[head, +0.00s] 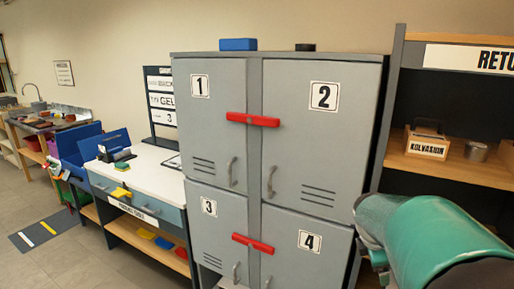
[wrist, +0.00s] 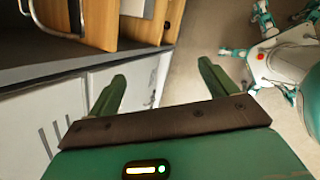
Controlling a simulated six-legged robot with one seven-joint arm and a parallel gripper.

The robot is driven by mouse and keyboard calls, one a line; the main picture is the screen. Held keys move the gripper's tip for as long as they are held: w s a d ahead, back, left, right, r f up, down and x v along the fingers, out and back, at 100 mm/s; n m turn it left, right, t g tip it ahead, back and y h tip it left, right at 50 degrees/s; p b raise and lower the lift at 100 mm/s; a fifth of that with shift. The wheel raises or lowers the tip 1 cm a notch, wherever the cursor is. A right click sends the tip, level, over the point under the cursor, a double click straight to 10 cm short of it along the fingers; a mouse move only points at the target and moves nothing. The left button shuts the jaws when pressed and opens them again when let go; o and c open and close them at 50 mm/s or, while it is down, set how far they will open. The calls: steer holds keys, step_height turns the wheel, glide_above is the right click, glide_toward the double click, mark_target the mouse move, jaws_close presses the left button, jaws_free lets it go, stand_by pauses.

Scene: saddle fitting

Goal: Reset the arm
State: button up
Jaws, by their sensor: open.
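My gripper (wrist: 163,82) shows in the wrist view with its two green fingers spread wide apart. Nothing is between the fingers; they point toward a pale cabinet front and the floor. In the head view my green arm fills the lower right corner, in front of the return shelf. My fingers cannot be made out in the head view.
A grey locker (head: 256,150) with doors 1 to 4 and red handle bars stands mid-view. Right of it, a return shelf (head: 450,170) holds a wooden caddy (head: 427,145) and a metal tin (head: 477,151). A white-topped workbench (head: 150,178) stands left.

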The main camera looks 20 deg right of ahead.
steer(key=s+a+r+m+t+y, duration=0.1)
steer(key=s+a+m, duration=0.3)
steer(key=a, duration=0.5)
steer(key=s+a+r+m+t+y, duration=0.1)
steer(key=s+a+r+m+y, duration=0.1)
steer(key=a, duration=0.8)
steer(key=s+a+r+m+t+y, duration=0.1)
steer(key=s+a+m, duration=0.4)
steer(key=a, duration=0.5)
steer(key=shift+s+a+r+m+t+y, duration=0.15)
steer(key=shift+s+r+m+t+y, duration=0.3)
steer(key=shift+r+m, duration=0.5)
steer(key=shift+w+f, duration=0.2)
